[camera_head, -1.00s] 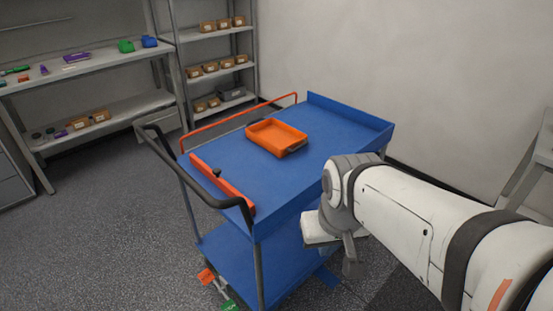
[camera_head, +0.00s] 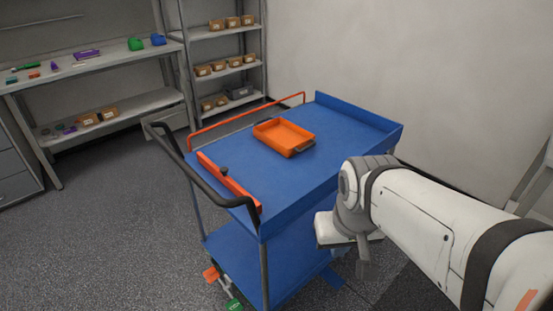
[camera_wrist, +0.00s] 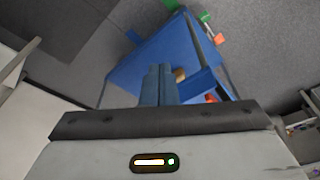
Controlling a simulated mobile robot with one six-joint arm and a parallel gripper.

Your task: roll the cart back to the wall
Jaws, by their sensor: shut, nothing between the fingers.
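The blue cart (camera_head: 345,165) stands in mid-floor, near the pale wall. Its black push handle (camera_head: 205,180) is at the left end. An orange tray (camera_head: 284,137) sits on its top. An orange bar with a dark knob (camera_head: 228,181) lies along the handle end. Orange (camera_head: 211,274) and green (camera_head: 234,304) tabs show low by the floor under that end. My gripper is low beside the cart's near side in the head view; its fingertips are not clear there. The wrist view shows its fingers (camera_wrist: 159,72) together and empty, with the cart (camera_wrist: 165,50) beyond.
Shelving with small brown bins (camera_head: 226,66) stands behind the cart. A grey workbench (camera_head: 95,62) with small coloured parts is at the left. Open grey floor (camera_head: 100,235) lies left of the cart. The pale wall (camera_head: 400,60) is behind and right. A table edge shows at far right.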

